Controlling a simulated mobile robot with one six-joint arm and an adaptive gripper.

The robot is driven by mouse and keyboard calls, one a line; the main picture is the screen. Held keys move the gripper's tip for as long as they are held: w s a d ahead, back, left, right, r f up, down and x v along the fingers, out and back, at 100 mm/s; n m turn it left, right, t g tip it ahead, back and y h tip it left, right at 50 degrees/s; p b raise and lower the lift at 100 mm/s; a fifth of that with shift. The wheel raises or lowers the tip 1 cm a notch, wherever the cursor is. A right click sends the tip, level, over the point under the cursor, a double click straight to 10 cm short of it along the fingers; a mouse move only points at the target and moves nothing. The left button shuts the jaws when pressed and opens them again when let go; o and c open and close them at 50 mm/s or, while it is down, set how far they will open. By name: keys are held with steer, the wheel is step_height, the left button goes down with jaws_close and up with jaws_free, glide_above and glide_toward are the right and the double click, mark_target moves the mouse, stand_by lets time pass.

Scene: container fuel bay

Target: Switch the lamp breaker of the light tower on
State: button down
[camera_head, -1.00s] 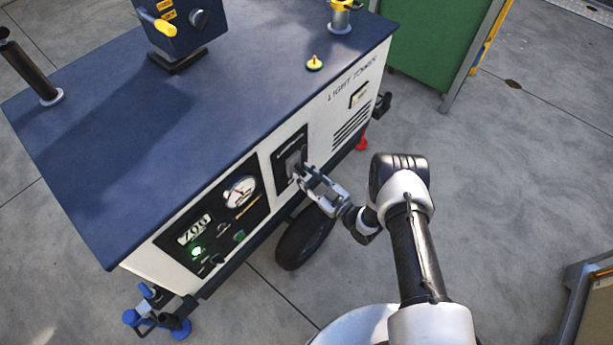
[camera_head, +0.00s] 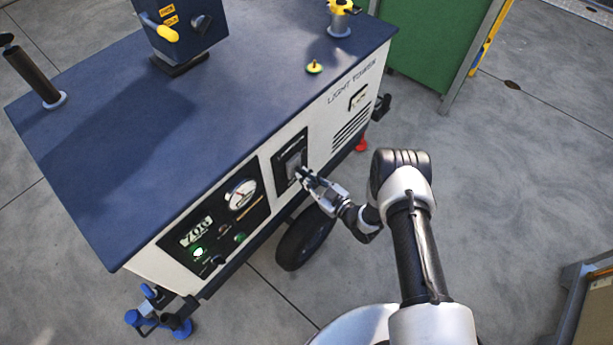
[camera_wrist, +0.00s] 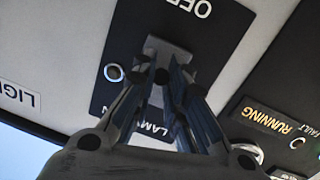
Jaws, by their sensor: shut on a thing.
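The light tower (camera_head: 345,118) is a blue-topped, white-sided cabinet. The lamp breaker is a black plate (camera_head: 281,172) with a grey lever (camera_head: 293,160) on the side facing me. In the wrist view the plate (camera_wrist: 215,45) appears upside down, with OFF at the top and LAMP partly readable at the bottom. My gripper (camera_head: 304,177) is at the breaker's front. In the wrist view its fingers (camera_wrist: 161,76) are closed on the grey lever (camera_wrist: 168,52) and hide part of it. The lever's exact position is hard to tell.
The control panel (camera_head: 205,232) with a gauge and a lit green lamp lies left of the breaker. In the wrist view a RUNNING label (camera_wrist: 267,119) glows orange. A wheel (camera_head: 304,238) is below, and a green cabinet (camera_head: 425,45) stands behind. The floor at right is mostly clear.

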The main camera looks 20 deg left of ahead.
mark_target(300, 170)
steer(key=r+g+h+p, duration=0.1)
steer(key=h+p, duration=0.1)
steer(key=p, duration=0.1)
steer(key=shift+r, duration=0.4)
steer(key=r+g+h+p, duration=0.1)
steer(key=h+p, duration=0.1)
steer(key=p, duration=0.1)
steer(key=shift+r+h, duration=0.1)
steer(key=shift+h, duration=0.2)
steer(key=h, duration=0.1)
steer(key=r+g+h+p, duration=0.1)
steer(key=shift+w+a+h+p, duration=0.1)
steer(key=shift+a+h+p, duration=0.15)
steer(key=shift+h+p, duration=0.05)
steer(key=shift+a+r+n+g+h+p, duration=0.1)
steer(key=shift+r+n+g+h+p, duration=0.15)
steer(key=shift+g+h, duration=0.45)
steer(key=shift+h, duration=0.3)
steer(key=c, duration=1.6)
jaws_free()
steer(key=shift+w, duration=0.1)
steer(key=shift+r, duration=0.1)
